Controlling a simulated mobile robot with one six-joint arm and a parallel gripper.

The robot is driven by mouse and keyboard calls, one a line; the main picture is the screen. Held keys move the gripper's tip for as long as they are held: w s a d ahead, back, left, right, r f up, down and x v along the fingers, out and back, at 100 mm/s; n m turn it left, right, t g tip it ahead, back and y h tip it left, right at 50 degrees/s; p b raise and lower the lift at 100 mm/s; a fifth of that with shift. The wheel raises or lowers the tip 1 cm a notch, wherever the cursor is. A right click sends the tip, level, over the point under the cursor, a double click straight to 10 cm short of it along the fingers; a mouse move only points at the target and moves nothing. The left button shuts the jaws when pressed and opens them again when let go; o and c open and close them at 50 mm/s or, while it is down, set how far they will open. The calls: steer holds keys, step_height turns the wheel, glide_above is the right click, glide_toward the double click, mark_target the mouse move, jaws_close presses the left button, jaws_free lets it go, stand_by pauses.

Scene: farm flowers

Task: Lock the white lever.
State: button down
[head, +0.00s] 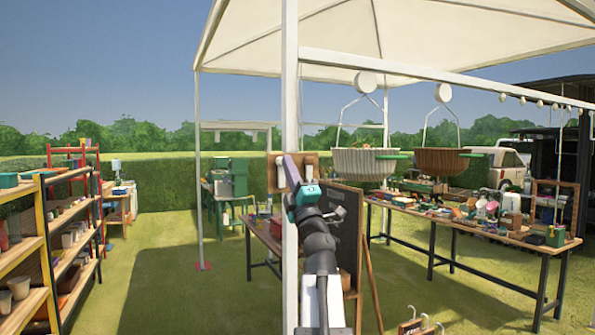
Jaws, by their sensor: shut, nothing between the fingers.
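A wooden board (311,163) is mounted on the white tent post in the middle of the head view. My arm reaches up from the bottom centre, and my gripper (293,173) is in front of the board. The gripper is shut with nothing held. A pale, narrow piece (281,177) shows just left of the gripper against the board; it may be the white lever, but it is too small and too covered to be sure. Its position, and whether the gripper touches it, cannot be told.
The white post (290,80) stands behind my arm. A dark chalkboard (347,230) stands just right of it. A long table (487,238) with many small items is on the right, below two hanging baskets (366,163). Shelves (30,247) line the left; the grass between is clear.

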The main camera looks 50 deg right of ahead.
steer(key=s+a+b, duration=0.2)
steer(key=s+a, duration=0.4)
steer(key=s, duration=0.6)
steer(key=shift+s+a, duration=0.15)
steer(key=shift+a, duration=0.05)
stand_by(0.7)
